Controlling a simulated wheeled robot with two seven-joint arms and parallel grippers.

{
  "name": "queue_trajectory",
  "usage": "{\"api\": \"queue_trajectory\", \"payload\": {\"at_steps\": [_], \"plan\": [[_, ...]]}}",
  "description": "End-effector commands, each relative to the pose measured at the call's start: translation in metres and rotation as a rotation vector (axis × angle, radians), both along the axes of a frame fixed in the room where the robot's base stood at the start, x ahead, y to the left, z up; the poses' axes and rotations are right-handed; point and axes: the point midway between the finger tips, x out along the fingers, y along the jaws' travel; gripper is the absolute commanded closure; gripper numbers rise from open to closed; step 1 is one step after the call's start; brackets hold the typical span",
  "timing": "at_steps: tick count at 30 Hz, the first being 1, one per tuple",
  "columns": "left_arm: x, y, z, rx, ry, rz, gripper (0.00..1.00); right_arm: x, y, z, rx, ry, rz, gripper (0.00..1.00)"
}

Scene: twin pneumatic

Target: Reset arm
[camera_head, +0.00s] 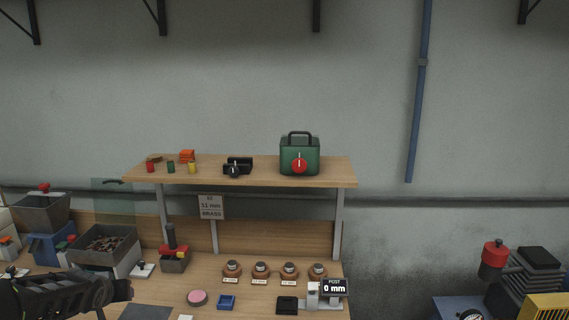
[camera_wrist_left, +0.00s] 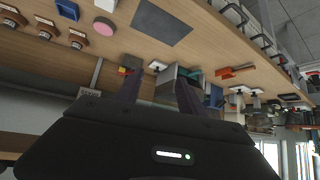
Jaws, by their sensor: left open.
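My left gripper (camera_wrist_left: 155,95) shows in the left wrist view with its two dark fingers spread apart and nothing between them. In the head view my left arm (camera_head: 65,297) comes in at the lower left over the front of the workbench (camera_head: 240,290); its fingertips cannot be made out there. The wrist view is turned over, with the bench top (camera_wrist_left: 110,50) in its upper part. My right gripper is in neither view.
A shelf (camera_head: 255,180) above the bench bears a green case (camera_head: 299,157) and small coloured cylinders. Bins (camera_head: 105,248), a red-topped fixture (camera_head: 174,255), several knobs (camera_head: 260,268), a pink disc (camera_head: 197,297) and a display (camera_head: 334,287) stand on the bench. A red-topped machine (camera_head: 493,260) is at right.

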Motion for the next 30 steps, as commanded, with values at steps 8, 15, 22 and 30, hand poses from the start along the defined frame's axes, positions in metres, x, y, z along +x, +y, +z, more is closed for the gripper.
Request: {"api": "queue_trajectory", "payload": {"at_steps": [8, 15, 22, 30], "plan": [[0.008, -0.045, -0.024, -0.041, -0.031, -0.093, 0.54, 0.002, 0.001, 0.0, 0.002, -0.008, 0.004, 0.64], [0.003, -0.102, -0.08, -0.103, 0.003, -0.17, 0.54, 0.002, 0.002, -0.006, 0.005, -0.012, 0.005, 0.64], [-0.029, -0.183, -0.179, -0.202, 0.097, -0.252, 0.54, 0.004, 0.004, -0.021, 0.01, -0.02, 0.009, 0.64], [-0.145, -0.302, -0.333, -0.369, 0.334, -0.319, 0.54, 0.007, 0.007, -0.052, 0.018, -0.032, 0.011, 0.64]]}}
